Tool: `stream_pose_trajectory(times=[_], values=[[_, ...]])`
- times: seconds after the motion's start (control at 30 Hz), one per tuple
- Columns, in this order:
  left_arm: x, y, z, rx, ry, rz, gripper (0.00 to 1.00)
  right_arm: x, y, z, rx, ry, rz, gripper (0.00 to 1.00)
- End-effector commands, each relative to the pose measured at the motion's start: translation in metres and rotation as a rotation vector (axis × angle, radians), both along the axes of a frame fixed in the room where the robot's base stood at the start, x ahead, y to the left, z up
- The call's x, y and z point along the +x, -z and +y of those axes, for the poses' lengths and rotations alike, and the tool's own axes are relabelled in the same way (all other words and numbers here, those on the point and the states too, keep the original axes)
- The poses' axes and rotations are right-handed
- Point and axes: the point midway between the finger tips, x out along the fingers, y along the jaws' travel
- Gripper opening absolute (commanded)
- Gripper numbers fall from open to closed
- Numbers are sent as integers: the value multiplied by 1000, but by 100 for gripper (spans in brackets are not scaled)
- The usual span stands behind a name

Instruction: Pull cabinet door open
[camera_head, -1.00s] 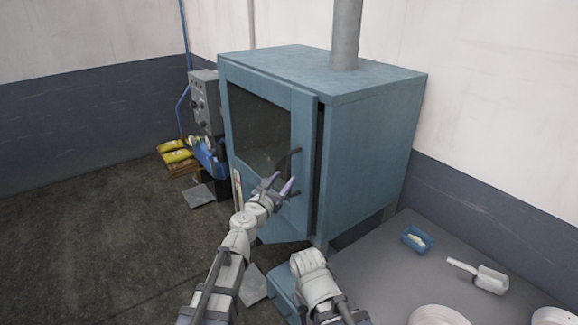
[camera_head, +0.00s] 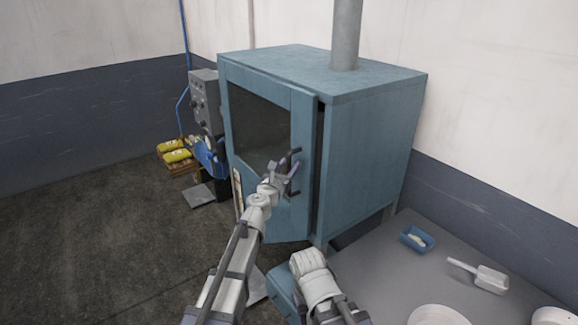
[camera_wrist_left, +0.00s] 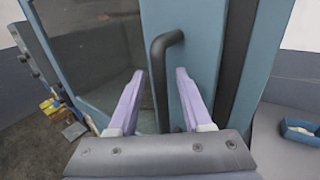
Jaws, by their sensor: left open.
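The blue cabinet (camera_head: 365,150) stands against the wall, and its door (camera_head: 304,130) with a dark glass pane stands slightly ajar at its right edge. The dark handle (camera_head: 296,153) is on the right side of the door. My left gripper (camera_head: 287,168) is at the handle. In the left wrist view, the handle (camera_wrist_left: 160,75) runs between the two purple fingers of my left gripper (camera_wrist_left: 160,90), which are open on either side of it. My right arm shows at the bottom of the head view, but I cannot make out its jaws.
A grey table (camera_head: 385,270) at the right holds a blue tray (camera_head: 417,239), a white scoop (camera_head: 482,275) and white dishes. A grey control box (camera_head: 205,100) and yellow packages (camera_head: 175,152) are left of the cabinet. The floor at the left is clear.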

Motion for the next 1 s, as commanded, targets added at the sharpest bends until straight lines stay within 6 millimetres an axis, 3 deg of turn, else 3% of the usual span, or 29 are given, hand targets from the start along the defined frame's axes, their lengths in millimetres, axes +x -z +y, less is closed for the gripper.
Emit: stream_pose_trajectory(times=[0.27,0.7,1.0], values=[[3,0,-1,0,0,0,50,0,0,0,0,0,0,50],[2,0,-1,0,0,0,0,0,0,0,0,0,0,50],[2,0,-1,0,0,0,0,0,0,0,0,0,0,50]])
